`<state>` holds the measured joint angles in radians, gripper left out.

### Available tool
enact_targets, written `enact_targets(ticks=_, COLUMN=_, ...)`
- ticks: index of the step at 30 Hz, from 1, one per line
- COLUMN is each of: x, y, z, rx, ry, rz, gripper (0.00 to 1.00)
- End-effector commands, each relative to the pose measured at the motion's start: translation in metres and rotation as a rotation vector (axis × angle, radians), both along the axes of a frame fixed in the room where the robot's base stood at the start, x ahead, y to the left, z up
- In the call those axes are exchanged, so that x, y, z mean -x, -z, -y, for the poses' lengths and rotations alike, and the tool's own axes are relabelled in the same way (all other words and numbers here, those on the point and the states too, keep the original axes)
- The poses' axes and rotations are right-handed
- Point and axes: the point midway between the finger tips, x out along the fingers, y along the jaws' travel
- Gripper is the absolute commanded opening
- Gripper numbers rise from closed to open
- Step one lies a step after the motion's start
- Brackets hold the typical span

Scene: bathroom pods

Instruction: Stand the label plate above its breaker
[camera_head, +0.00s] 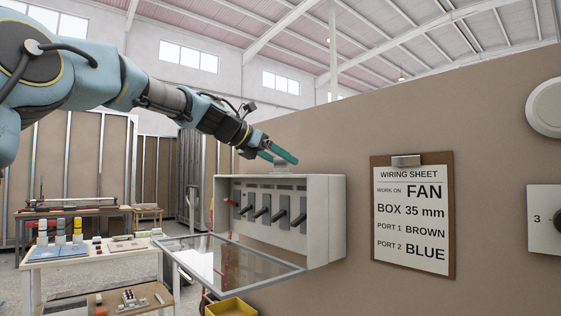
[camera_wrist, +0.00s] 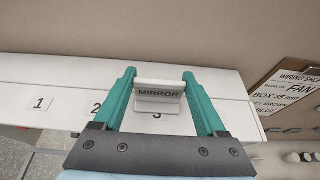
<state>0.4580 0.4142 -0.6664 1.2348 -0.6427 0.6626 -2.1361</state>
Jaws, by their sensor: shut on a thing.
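My gripper (camera_head: 279,154) is over the top of the grey breaker box (camera_head: 325,195). In the wrist view, its two green fingers (camera_wrist: 160,80) are shut on the label plate (camera_wrist: 159,92), a small white piece reading MIRROR. Several dark breaker switches (camera_head: 279,214) show inside the box.
The box's clear door (camera_head: 228,258) hangs open in front. A wiring sheet (camera_head: 412,213) reading WORK ON FAN is on the wall at right. A red piece (camera_head: 231,203) is at the leftmost breaker. A yellow bin (camera_head: 231,307) is below, and a work table (camera_head: 92,254) stands left.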

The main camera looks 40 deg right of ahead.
Motion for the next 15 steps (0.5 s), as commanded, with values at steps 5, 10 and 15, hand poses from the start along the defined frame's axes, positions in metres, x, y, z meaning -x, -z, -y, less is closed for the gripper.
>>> enact_targets(ticks=5, x=0.0003, y=-0.0004, z=0.0001, rx=0.0, ry=0.001, rz=0.0, gripper=0.21)
enact_targets(ticks=10, x=0.0003, y=0.0003, z=0.0002, rx=0.0, ry=0.001, rz=0.0, gripper=0.85)
enact_targets(ticks=15, x=0.0004, y=0.0002, z=0.0002, rx=0.0, ry=0.001, rz=0.0, gripper=1.0)
